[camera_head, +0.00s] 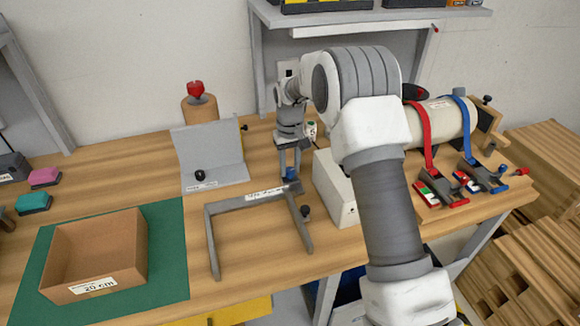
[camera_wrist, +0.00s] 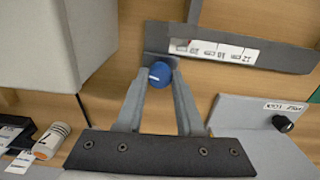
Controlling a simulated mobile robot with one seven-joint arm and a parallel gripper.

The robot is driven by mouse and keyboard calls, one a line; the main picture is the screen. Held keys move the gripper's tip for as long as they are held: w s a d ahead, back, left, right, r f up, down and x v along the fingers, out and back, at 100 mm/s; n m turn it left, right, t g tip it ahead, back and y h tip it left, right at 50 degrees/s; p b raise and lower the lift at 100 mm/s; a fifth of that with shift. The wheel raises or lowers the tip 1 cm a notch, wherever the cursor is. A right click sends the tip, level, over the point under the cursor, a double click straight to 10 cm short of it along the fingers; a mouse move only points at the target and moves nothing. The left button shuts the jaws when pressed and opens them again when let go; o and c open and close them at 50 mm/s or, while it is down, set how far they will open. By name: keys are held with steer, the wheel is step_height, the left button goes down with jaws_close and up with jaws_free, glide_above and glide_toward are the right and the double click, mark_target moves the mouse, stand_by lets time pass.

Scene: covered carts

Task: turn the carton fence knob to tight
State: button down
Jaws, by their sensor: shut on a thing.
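The carton fence (camera_head: 212,242) is a grey U-shaped frame lying on the wooden bench, with a scale strip marked in centimetres on its crossbar. In the wrist view the crossbar (camera_wrist: 260,58) runs along the top right. The blue fence knob (camera_wrist: 160,73) sits at the crossbar's end, with a short pale mark on its top. My gripper (camera_wrist: 161,80) is shut on this knob, one finger at each side. In the head view my gripper (camera_head: 289,172) points down at the fence's back right corner, largely covering the knob. I cannot read any tight marking.
A white box (camera_head: 335,190) stands close right of my gripper. A grey angled stand (camera_head: 212,150) with a black knob (camera_head: 200,175) is behind the fence. An open carton (camera_head: 92,262) labelled 20 cm rests on a green mat (camera_head: 168,245) at left. Clamps (camera_head: 440,190) lie right.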

mark_target(290, 170)
steer(key=m, duration=0.5)
steer(key=shift+r+m, duration=0.1)
steer(key=shift+m, duration=0.2)
steer(key=m, duration=0.4)
steer(key=shift+m, duration=0.4)
steer(key=c, duration=0.5)
jaws_free()
steer(key=shift+c, duration=0.2)
step_height(290, 170, up, 17)
steer(key=p, duration=0.1)
steer(key=shift+r, duration=0.2)
